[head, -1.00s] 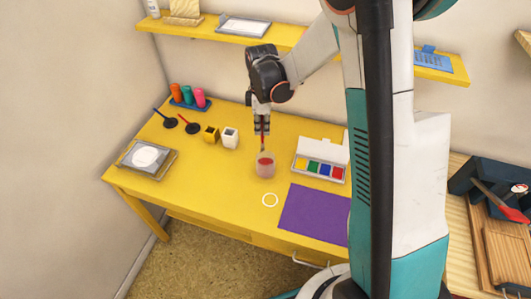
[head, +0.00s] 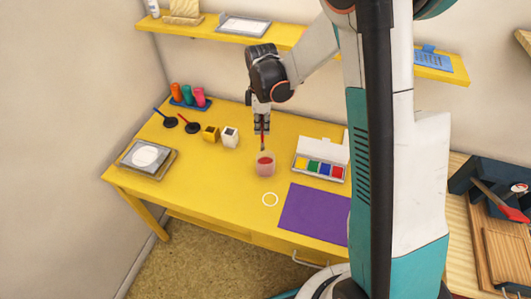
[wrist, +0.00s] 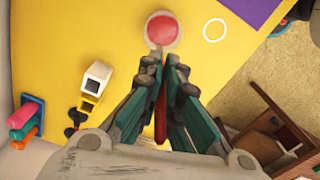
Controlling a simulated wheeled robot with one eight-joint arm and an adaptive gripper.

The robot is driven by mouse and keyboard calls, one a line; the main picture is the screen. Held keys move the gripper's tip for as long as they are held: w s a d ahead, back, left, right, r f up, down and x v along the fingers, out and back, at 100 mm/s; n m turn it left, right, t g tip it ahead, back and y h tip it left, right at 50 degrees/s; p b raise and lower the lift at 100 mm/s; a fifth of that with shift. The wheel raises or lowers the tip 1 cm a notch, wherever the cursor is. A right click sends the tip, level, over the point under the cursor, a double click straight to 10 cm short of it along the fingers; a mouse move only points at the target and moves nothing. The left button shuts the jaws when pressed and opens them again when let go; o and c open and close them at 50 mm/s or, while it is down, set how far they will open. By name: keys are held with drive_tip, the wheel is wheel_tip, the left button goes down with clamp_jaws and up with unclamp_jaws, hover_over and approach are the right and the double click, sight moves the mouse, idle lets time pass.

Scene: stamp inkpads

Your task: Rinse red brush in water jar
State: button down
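My gripper (head: 262,124) is shut on a slim red brush (head: 263,139), which hangs upright with its dark tip down. The brush also shows between the fingers in the wrist view (wrist: 160,118). The water jar (head: 265,168) is a clear cup with reddish liquid, standing on the yellow table. The brush tip is at or just above the jar's rim; I cannot tell whether it is inside. In the wrist view the jar (wrist: 163,30) lies just beyond the fingertips.
A paint box (head: 320,162) stands right of the jar, and a purple sheet (head: 314,214) lies in front of it. A white ring (head: 270,200) marks bare table in front.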

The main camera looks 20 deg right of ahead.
drive_tip(key=shift+r+p, duration=1.15)
drive_tip(key=shift+r, duration=0.9)
drive_tip(key=shift+f, duration=0.1)
